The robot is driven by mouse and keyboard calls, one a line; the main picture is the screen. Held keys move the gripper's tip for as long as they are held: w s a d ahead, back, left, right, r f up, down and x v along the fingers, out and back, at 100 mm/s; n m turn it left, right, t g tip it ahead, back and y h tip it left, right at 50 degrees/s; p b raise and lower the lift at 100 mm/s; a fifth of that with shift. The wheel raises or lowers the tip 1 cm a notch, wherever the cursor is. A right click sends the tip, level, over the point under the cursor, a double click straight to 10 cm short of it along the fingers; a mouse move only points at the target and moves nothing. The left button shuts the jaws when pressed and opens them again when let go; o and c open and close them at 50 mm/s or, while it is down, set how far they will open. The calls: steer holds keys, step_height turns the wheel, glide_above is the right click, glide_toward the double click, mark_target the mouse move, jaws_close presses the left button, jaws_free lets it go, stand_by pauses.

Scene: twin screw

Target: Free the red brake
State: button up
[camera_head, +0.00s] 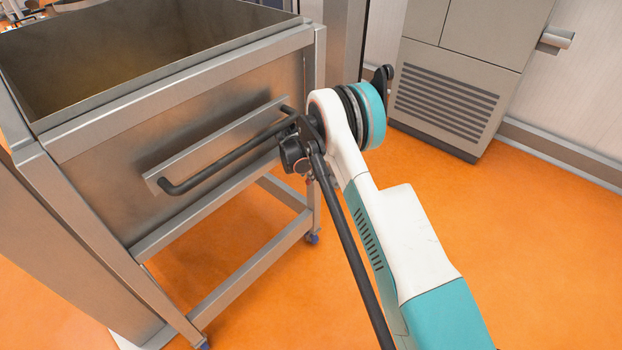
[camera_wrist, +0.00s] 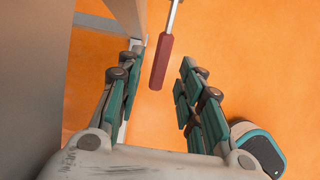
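The red brake (camera_wrist: 160,65) shows in the wrist view as a red grip on a thin metal rod that runs up out of the top of the picture. My gripper (camera_wrist: 161,57) is open, with its teal-padded fingers on either side of the red grip. Orange floor shows between the grip and each finger, so I see no contact. How far the grip lies in depth from the fingertips is hard to tell. In the head view the brake and my gripper are hidden.
A steel bin cart (camera_head: 180,112) on casters stands at left in the head view, with a black bar handle (camera_head: 225,160) on its front, close to my arm. A grey vented cabinet (camera_head: 440,100) stands at the back. Orange floor (camera_head: 540,250) is clear at right.

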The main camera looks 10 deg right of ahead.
steer(key=shift+b+x, duration=0.3)
steer(key=shift+x, duration=1.2)
jaws_close()
steer(key=shift+r+g+y, duration=0.5)
steer(key=shift+r+y, duration=0.05)
steer(key=shift+y, duration=0.15)
jaws_free()
